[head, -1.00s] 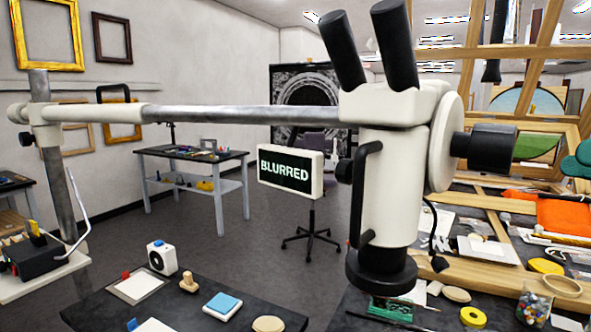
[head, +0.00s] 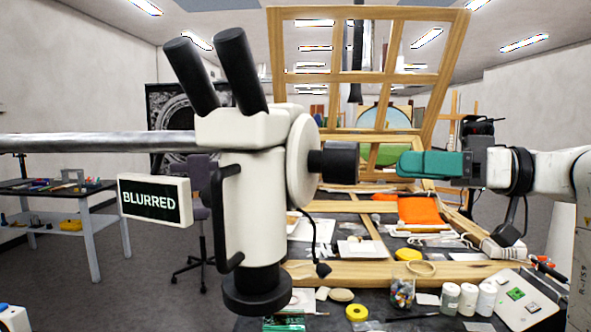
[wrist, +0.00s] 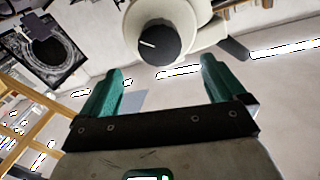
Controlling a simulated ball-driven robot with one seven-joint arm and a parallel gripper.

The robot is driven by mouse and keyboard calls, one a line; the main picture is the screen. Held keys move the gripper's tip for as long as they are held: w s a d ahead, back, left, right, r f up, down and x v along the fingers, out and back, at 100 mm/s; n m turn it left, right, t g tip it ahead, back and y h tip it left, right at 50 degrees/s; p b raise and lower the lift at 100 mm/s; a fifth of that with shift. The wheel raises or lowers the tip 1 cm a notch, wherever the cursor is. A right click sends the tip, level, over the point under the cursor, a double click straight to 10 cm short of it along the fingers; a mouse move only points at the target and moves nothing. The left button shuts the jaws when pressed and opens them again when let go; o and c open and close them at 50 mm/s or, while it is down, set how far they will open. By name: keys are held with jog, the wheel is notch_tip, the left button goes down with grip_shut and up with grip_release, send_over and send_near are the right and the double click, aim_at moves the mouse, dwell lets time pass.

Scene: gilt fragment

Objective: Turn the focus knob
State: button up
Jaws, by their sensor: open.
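The focus knob (head: 340,162) is a black cylinder on the right side of the white microscope (head: 248,190). In the wrist view the knob (wrist: 155,42) faces me, with a white line on its round end. My gripper (head: 403,164) has green fingers and points left at the knob, level with it and a short gap to its right. In the wrist view my gripper (wrist: 162,72) is open and empty, its fingers spread to either side below the knob. A small screen (head: 154,199) left of the microscope reads "BLURRED".
A horizontal metal arm (head: 90,143) carries the microscope from the left. Below my gripper, the bench holds a jar of coloured bits (head: 402,286), white-lidded jars (head: 467,299), a yellow ring (head: 357,312) and a white panel (head: 516,300). A wooden frame (head: 450,75) stands behind.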

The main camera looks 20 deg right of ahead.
aim_at(358, 163)
jog(key=w+a+n, duration=0.2)
jog(key=a, duration=0.1)
jog(key=w+a+n, duration=0.2)
jog(key=a, duration=0.1)
jog(key=w+a+n+p, duration=0.1)
jog(key=w+a+n, duration=0.1)
jog(key=a, duration=0.1)
jog(key=shift+w+a, duration=0.1)
jog(key=shift+a, duration=0.25)
jog(key=shift+c, duration=0.4)
jog(key=c, duration=0.9)
jog(key=shift+t, duration=0.3)
jog(key=shift+c, duration=0.2)
